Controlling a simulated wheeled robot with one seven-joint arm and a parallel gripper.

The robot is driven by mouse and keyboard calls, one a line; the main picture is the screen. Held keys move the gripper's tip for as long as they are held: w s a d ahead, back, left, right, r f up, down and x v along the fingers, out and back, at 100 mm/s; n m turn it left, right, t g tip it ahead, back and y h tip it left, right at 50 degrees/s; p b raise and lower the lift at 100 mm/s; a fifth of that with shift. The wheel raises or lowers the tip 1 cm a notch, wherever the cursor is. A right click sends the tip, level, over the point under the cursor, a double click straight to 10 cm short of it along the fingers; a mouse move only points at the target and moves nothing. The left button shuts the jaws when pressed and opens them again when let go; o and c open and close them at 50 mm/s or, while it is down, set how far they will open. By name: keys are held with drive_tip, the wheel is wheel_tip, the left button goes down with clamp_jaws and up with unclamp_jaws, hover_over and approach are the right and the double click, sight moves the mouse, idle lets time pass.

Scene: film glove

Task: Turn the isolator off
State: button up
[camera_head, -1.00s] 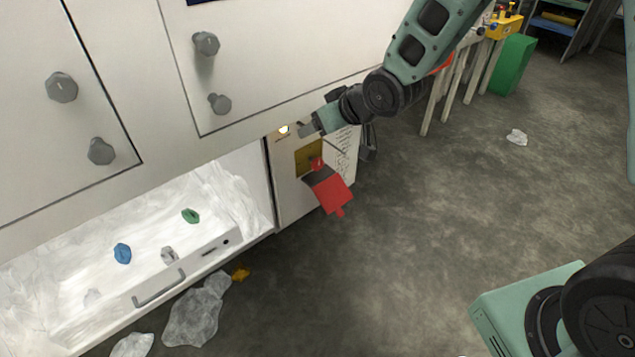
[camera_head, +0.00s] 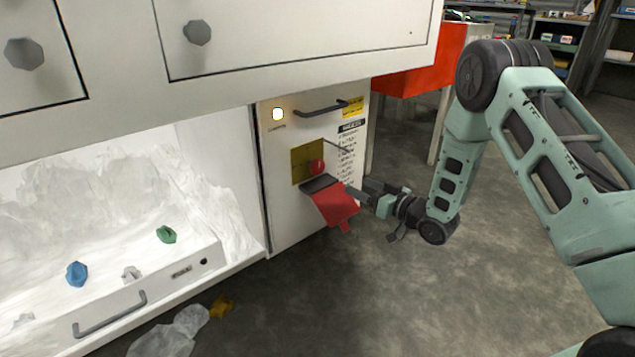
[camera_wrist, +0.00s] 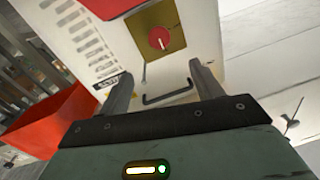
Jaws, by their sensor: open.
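The isolator is a round red knob (camera_head: 317,167) on a yellow plate (camera_head: 300,172) on a white cabinet panel. In the wrist view the knob (camera_wrist: 159,38) carries a pale line, and the yellow plate (camera_wrist: 171,18) surrounds it. A red flap (camera_head: 338,206) with a dark upper edge hangs just below the knob, tilted outward; part of it shows in the wrist view (camera_wrist: 108,7). My gripper (camera_head: 362,196) is at the right of the flap. In the wrist view my gripper (camera_wrist: 161,68) is open and empty, with the knob beyond its fingertips, apart from them.
A lit lamp (camera_head: 278,114) and a dark bar handle (camera_head: 322,108) are above the plate. A printed label (camera_head: 350,150) is to the right. A lit white bay (camera_head: 110,190) opens at left. A red bin (camera_head: 425,70) stands behind. The floor at right is clear.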

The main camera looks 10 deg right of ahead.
sight(319, 167)
drive_tip(key=b+x, duration=0.4)
drive_tip(key=x, duration=0.4)
drive_tip(key=b+x, duration=0.4)
drive_tip(key=x, duration=0.4)
drive_tip(key=shift+f, duration=0.2)
drive_tip(key=shift+w+a+r, duration=0.15)
drive_tip(key=shift+w+a, duration=0.2)
drive_tip(key=shift+w, duration=0.2)
drive_tip(key=c, duration=1)
